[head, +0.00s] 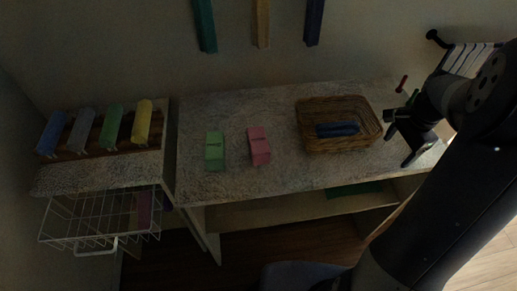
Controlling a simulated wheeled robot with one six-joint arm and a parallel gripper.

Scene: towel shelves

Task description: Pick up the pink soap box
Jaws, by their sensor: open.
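The pink soap box (259,147) stands on the speckled countertop (230,184), between a green box on its left and a wicker basket on its right. My gripper (395,146) is at the right end of the counter, to the right of the basket and well apart from the pink box. Its dark fingers are spread open, and I see nothing between them.
The green box (214,151) is close beside the pink one. The wicker basket (308,142) holds a dark blue item (337,129). Rolled towels (82,130) lie on the left shelf above a wire basket (72,222). Towels (262,22) hang on the wall. The counter's front left is clear.

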